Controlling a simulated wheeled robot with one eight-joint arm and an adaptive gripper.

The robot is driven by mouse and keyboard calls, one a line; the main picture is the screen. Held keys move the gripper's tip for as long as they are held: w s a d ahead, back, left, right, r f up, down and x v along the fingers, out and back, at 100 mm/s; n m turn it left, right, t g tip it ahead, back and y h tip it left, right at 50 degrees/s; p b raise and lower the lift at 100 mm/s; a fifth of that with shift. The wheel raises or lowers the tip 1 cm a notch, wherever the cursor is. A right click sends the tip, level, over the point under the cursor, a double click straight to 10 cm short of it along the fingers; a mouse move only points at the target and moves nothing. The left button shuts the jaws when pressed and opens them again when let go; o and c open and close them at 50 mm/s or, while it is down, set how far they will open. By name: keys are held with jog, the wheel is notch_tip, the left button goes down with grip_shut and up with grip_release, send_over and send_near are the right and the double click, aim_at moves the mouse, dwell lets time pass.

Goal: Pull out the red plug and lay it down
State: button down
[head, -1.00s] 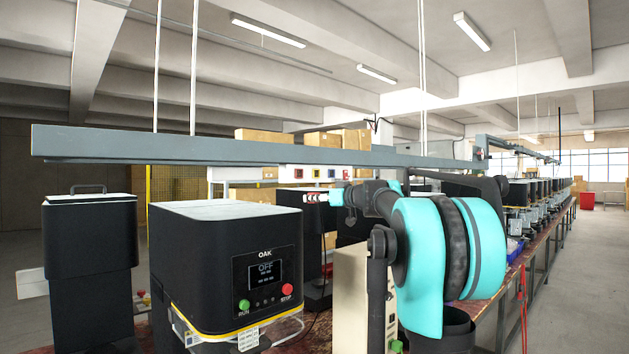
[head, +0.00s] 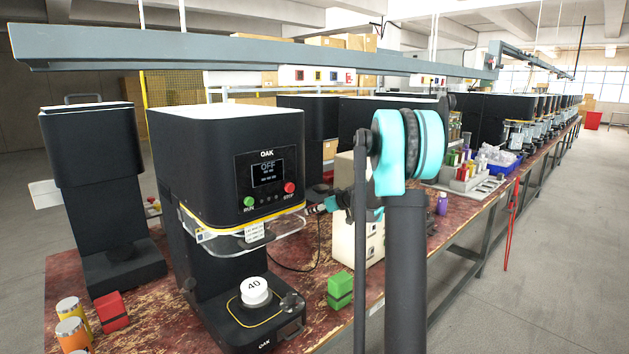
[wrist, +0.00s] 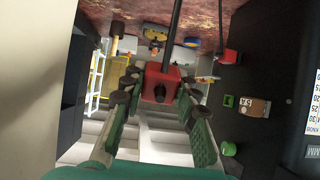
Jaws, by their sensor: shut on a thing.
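My gripper (head: 320,208) is shut on the red plug (wrist: 160,80), which sits between both green finger pads in the wrist view. A dark cable (wrist: 174,35) runs from the plug toward the red-brown table. The plug looks clear of any socket. In the head view my gripper is beside the black OAK machine (head: 222,150), near its STOP button level and above the table; the plug is too small there to make out well. A dark cable hangs below it toward the worn table (head: 405,262).
A green block (head: 340,288) stands below my gripper near the front edge. A red block (head: 113,310) and jars (head: 72,330) are at the left front. A cream box (head: 347,190) is beside my arm.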

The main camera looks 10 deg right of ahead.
jog(key=g+h, duration=0.2)
send_over(319, 273)
notch_tip(319, 273, down, 15)
jog(key=shift+w+f, duration=0.15)
jog(key=shift+f, duration=3.4)
jog(key=c, duration=1.1)
grip_release()
jog(key=shift+o, duration=0.2)
jog(key=v, duration=1.2)
jog(key=shift+f, duration=0.15)
jog(key=shift+s, duration=0.2)
